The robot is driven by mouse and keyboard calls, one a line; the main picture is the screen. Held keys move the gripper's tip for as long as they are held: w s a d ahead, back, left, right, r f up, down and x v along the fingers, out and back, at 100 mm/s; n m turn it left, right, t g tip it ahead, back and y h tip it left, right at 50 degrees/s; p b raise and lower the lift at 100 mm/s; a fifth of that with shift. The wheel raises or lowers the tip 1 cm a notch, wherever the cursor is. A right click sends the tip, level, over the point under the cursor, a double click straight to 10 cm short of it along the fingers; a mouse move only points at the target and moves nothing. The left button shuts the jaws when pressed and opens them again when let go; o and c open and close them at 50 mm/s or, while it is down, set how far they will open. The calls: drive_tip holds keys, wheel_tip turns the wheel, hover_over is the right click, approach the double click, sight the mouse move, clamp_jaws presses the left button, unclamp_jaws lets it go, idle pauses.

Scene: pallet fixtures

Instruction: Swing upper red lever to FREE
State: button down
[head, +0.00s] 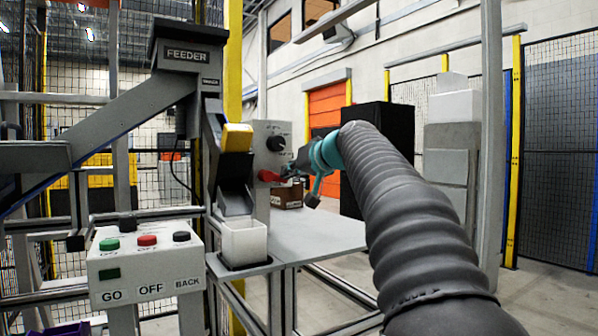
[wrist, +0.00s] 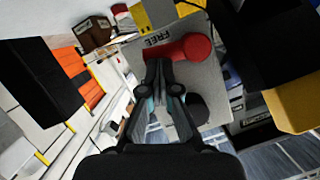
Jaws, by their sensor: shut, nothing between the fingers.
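The red lever (head: 268,176) is on the grey panel (head: 262,131), below a black knob (head: 276,143). In the wrist view the lever (wrist: 193,46) shows a round red end, with its arm reaching left behind my fingertips. A FREE label (wrist: 157,40) is printed beside that arm. The black knob (wrist: 200,108) also shows there, partly behind a finger. My gripper (head: 290,172) is at the panel's right side, close to the lever. In the wrist view its fingers (wrist: 160,68) are together and empty, over the lever's arm; I cannot tell if they touch it.
A feeder chute with a yellow flap (head: 237,138) stands just left of the panel, above a white bin (head: 244,242). A grey table (head: 318,236) extends to the right, with a brown box (head: 287,196) behind. A button box (head: 146,265) stands at front left.

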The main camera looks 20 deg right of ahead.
drive_tip(key=shift+f+m+y+b, duration=0.55)
drive_tip(key=shift+f+m+y, duration=0.2)
drive_tip(key=shift+m, duration=0.55)
drive_tip(key=shift+f+m+y+b, duration=0.45)
drive_tip(key=shift+f+m+b, duration=0.15)
drive_tip(key=shift+m, duration=0.5)
drive_tip(key=shift+a+f+m+t+y+b, duration=0.2)
drive_tip(key=shift+f+m+t+y+b, duration=0.1)
drive_tip(key=shift+m+b, duration=0.25)
drive_tip(key=shift+a+f+m+t+y+b, duration=0.2)
drive_tip(key=shift+f+m+b, duration=0.1)
drive_tip(key=shift+m, duration=0.45)
drive_tip(key=shift+f+m, duration=0.15)
drive_tip(key=shift+m, duration=0.35)
drive_tip(key=shift+s+a+f+m+t+y+b, duration=0.1)
drive_tip(key=shift+a+f+m+t+y+b, duration=0.25)
drive_tip(key=shift+m+b, duration=0.5)
drive_tip(key=shift+a+f+b, duration=0.1)
drive_tip(key=shift+a+b, duration=0.15)
drive_tip(key=shift+b, duration=0.1)
idle(0.4)
drive_tip(key=w+d+v, duration=0.1)
drive_tip(key=d+v, duration=0.1)
drive_tip(key=v, duration=1.1)
drive_tip(key=shift+d+r, duration=0.2)
drive_tip(key=shift+r, duration=0.2)
